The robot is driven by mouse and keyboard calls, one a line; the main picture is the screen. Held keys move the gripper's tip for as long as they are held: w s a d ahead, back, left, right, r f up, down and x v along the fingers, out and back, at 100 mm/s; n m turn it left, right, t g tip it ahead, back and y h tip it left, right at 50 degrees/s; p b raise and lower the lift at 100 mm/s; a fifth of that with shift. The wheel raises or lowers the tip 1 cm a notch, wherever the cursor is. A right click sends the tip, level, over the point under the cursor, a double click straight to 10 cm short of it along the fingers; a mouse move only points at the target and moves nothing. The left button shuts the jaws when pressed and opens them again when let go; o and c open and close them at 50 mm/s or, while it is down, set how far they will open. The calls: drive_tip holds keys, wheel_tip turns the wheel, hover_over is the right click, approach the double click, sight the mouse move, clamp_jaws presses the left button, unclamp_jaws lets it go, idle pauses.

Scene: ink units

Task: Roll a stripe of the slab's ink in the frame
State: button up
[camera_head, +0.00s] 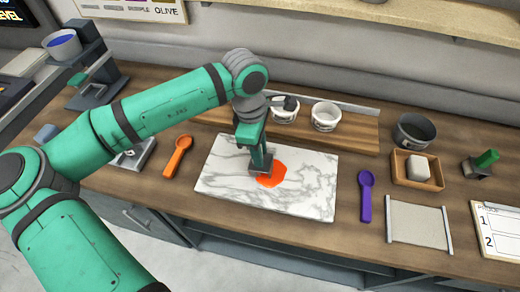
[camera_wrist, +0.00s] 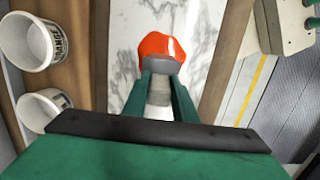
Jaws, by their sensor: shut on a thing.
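A white marble slab (camera_head: 222,170) lies on the wooden counter, with an orange ink patch (camera_head: 272,176) near its middle. My gripper (camera_head: 260,160) is above the slab, shut on a grey tool (camera_wrist: 160,68) whose lower end is at the ink's left edge in the head view. In the wrist view the tool sits between the fingers, with the orange ink (camera_wrist: 160,45) just beyond it. I cannot tell whether it touches the slab. A beige panel with grey side bars (camera_head: 418,225) lies right of the slab. A white sheet with boxes numbered 1 and 2 (camera_head: 500,232) is at the far right.
An orange scoop (camera_head: 177,156) lies left of the slab and a purple one (camera_head: 366,196) right. White cups (camera_head: 326,116) stand behind on a wooden board. A dark pot (camera_head: 414,131), a wooden tray (camera_head: 416,184) with a pale block, and a green-handled item (camera_head: 484,161) stand right.

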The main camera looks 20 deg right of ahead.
drive_tip(key=shift+s+d+r, duration=0.1)
drive_tip(key=shift+s+d, duration=0.4)
drive_tip(key=shift+d, duration=0.25)
drive_tip(key=shift+s+d+r, duration=0.1)
drive_tip(key=shift+s+d, duration=0.4)
drive_tip(key=shift+d, duration=0.25)
drive_tip(key=shift+s+d+f, duration=0.1)
drive_tip(key=shift+s+d, duration=0.35)
drive_tip(key=shift+d, duration=0.25)
drive_tip(key=shift+s+d+f, duration=0.1)
drive_tip(key=shift+s+d, duration=0.35)
drive_tip(key=shift+d, duration=0.25)
drive_tip(key=shift+w+a+f, duration=0.1)
drive_tip(key=shift+w+a, duration=0.45)
drive_tip(key=shift+a, duration=0.35)
drive_tip(key=shift+w+a+f, duration=0.1)
drive_tip(key=shift+w+a, duration=0.4)
drive_tip(key=shift+a, duration=0.35)
drive_tip(key=shift+w+a+r, duration=0.1)
drive_tip(key=shift+w+a, duration=0.8)
drive_tip(key=shift+a, duration=0.25)
drive_tip(key=shift+w+r, duration=0.1)
drive_tip(key=shift+r, duration=3)
